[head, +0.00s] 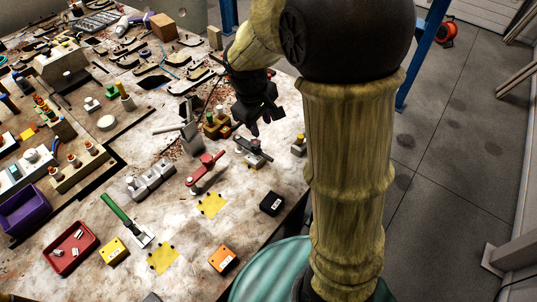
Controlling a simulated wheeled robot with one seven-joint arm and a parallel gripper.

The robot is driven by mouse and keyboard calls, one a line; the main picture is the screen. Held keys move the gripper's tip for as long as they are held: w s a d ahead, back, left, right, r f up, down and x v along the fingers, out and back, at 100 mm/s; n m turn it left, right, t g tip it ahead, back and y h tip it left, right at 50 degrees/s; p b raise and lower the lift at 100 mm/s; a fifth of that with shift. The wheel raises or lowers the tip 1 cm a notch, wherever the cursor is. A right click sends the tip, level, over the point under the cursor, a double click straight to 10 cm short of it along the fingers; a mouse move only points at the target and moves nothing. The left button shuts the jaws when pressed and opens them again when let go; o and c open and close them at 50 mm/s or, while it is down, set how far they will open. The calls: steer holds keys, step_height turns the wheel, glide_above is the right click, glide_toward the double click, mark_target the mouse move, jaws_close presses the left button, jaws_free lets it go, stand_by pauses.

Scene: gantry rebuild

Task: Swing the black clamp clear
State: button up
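The black clamp (255,150) sits on the worktable, a dark lever-type clamp with a pale base, to the right of a red clamp (205,172). My gripper (267,122) is dark and hangs just above the black clamp, pointing down at the table. Its two fingertips look apart with nothing between them. A gap seems to show between gripper and clamp, though I cannot tell its exact size. My arm crosses the right of the view and hides part of the table edge.
Yellow patches (211,205) lie in front of the clamps, with a black box (272,203) and an orange box (222,259) nearby. A brown block with small pegs (214,127) stands left of my gripper. Grey sockets (150,181) stand further left.

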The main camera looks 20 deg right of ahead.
mark_target(269, 158)
steer(key=f, duration=0.5)
steer(key=w+d+f, duration=0.1)
steer(key=f, duration=0.4)
steer(key=d+f, duration=0.1)
steer(key=f, duration=0.4)
steer(key=shift+w+d+f, duration=0.2)
steer(key=shift+w+f, duration=0.05)
steer(key=shift+w, duration=0.1)
steer(key=shift+w+d+f, duration=0.15)
steer(key=shift+w+f, duration=0.05)
steer(key=shift+f, duration=0.5)
steer(key=shift+s+r, duration=0.1)
steer(key=shift+s, duration=0.1)
jaws_close()
